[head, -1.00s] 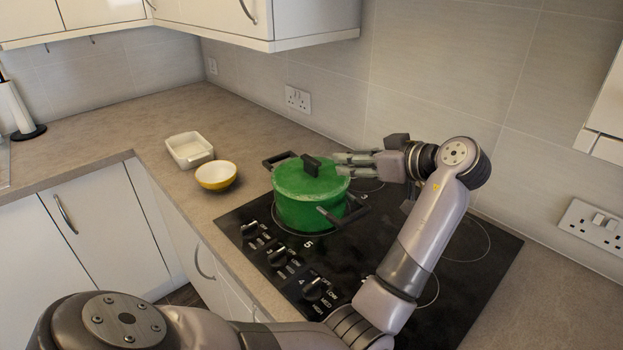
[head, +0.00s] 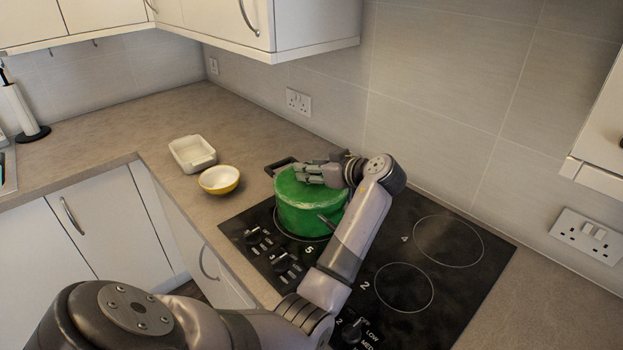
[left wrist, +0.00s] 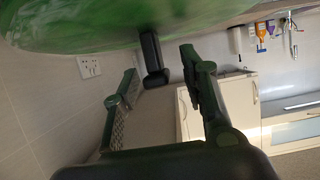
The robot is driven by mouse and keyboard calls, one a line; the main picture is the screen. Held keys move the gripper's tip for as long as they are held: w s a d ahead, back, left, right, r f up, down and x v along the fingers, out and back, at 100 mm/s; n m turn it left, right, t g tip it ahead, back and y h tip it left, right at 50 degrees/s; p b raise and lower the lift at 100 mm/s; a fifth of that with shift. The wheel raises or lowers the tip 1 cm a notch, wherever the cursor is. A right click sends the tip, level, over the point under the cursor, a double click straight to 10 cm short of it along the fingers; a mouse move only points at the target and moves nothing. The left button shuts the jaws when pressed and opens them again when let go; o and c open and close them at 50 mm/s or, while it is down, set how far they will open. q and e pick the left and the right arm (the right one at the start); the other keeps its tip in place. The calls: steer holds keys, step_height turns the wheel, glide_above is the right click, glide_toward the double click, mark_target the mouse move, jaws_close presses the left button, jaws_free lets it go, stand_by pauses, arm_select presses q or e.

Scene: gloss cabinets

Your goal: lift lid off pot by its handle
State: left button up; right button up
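The green pot (head: 301,217) stands on the hob with its green lid (head: 287,189) on. My left gripper (head: 308,172) is over the top of the lid in the head view and hides the lid's handle there. In the left wrist view the green lid (left wrist: 70,25) fills the top edge, and its black handle (left wrist: 152,60) sticks out between the two fingertips. My left gripper (left wrist: 160,80) is open there, with gaps showing on both sides of the handle. My right gripper is in neither view.
The black hob (head: 447,268) has bare rings right of the pot. A white dish (head: 193,157) and a yellow bowl (head: 220,182) stand on the counter to the left. The tiled wall and a wall cabinet (head: 235,22) are behind and above.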

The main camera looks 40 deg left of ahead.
arm_select(q)
steer(key=shift+a+f, duration=0.2)
steer(key=shift+d+r, duration=0.1)
steer(key=shift+c, duration=0.7)
jaws_close()
